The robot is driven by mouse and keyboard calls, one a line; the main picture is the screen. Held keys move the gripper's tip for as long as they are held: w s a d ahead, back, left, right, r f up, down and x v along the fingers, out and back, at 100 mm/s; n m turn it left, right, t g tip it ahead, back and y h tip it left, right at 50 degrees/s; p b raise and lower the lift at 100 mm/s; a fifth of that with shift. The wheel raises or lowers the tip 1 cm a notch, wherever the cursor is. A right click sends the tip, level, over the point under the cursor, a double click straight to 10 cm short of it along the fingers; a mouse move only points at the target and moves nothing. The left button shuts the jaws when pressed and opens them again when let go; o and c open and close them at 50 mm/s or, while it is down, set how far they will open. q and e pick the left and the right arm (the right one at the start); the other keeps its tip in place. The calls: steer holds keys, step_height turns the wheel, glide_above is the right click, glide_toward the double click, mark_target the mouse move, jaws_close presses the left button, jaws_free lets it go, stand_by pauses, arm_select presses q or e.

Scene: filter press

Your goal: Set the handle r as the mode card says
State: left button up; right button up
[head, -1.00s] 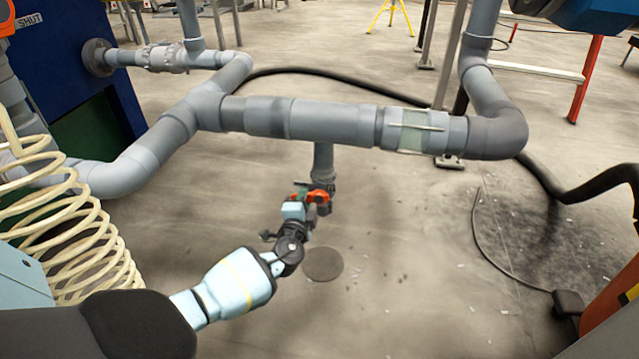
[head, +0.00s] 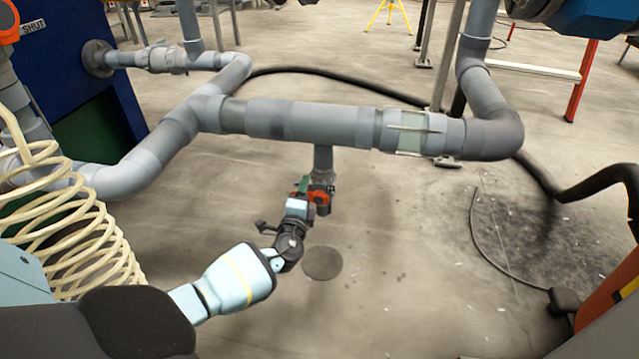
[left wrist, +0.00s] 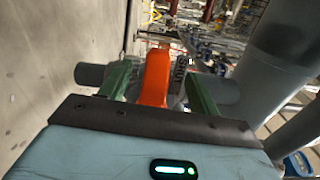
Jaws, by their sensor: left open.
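An orange-red valve handle (head: 317,197) is on the short branch below the grey horizontal pipe. I take it to be handle r, though no lettering on it is readable. In the left wrist view the orange handle (left wrist: 155,80) stands between the two green fingers of my left gripper (left wrist: 157,86). The fingers are open, with visible gaps on both sides. In the head view my left gripper (head: 305,188) is right at the valve, its fingers partly hidden. My right gripper is not in view. I see no readable mode card.
The grey horizontal pipe (head: 300,121) runs just above my left gripper. A cream coiled hose (head: 75,235) is at the left. The floor around the valve is clear.

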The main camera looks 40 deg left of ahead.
arm_select(q)
steer(key=p+v, duration=0.2)
steer(key=v, duration=0.5)
steer(key=shift+f, duration=0.1)
stand_by(0.4)
